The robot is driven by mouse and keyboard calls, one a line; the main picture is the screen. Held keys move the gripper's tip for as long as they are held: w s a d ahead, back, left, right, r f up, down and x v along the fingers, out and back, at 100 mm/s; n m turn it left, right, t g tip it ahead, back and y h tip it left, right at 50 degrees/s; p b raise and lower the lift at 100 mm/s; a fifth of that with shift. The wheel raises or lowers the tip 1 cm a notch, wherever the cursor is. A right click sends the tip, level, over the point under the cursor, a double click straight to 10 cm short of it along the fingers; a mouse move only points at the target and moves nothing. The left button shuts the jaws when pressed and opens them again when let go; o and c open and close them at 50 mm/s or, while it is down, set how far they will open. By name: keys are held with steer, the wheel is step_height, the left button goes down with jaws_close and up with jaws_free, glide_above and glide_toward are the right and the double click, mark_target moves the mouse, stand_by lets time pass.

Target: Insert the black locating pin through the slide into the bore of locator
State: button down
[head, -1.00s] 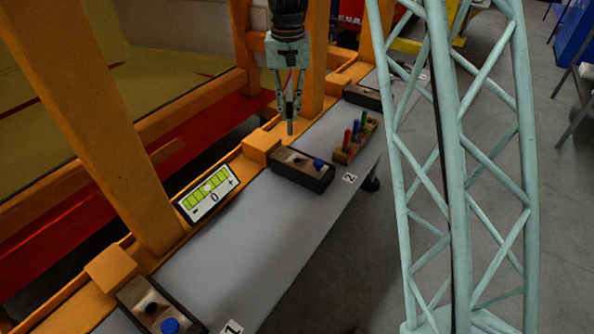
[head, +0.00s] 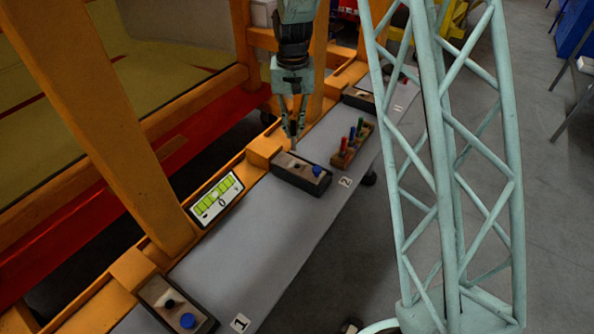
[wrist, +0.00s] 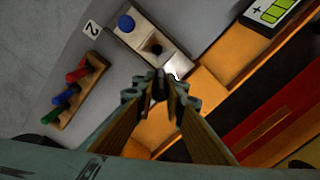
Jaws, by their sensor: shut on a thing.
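My gripper (head: 292,128) is shut on a thin dark pin (head: 293,147), whose lower end points down just above the left part of locator 2's block. The wrist view shows my gripper (wrist: 160,92) and the dark pin top-on (wrist: 160,80). The locator (head: 302,177) is a dark-sided block with a pale brown top, a dark hole (wrist: 156,49) and a blue knob (head: 317,171). In the wrist view the knob (wrist: 126,23) lies beyond the hole. I cannot tell slide from block clearly. The pin looks beside the hole, not in it; whether its tip touches the block is unclear.
A wooden rack (head: 352,146) with red, blue and green pins stands right of the locator. A similar block (head: 177,305) sits near label 1, another (head: 358,98) farther back. A green level display (head: 215,199) and orange frame border the grey table (head: 265,235).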

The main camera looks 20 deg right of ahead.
steer(key=shift+s+r+p, duration=0.25)
steer(key=shift+s+p, duration=0.85)
steer(key=shift+p, duration=0.6)
steer(key=shift+s+r+p, duration=0.2)
steer(key=shift+s+p, duration=0.85)
steer(key=shift+p, duration=0.6)
steer(key=shift+f, duration=0.15)
step_height(320, 180, down, 6)
steer(key=b, duration=0.2)
steer(key=shift+f+b, duration=0.6)
steer(key=shift+f, duration=1.25)
steer(key=shift+f, duration=0.15)
steer(key=c, duration=3.1)
jaws_free()
steer(key=o, duration=0.4)
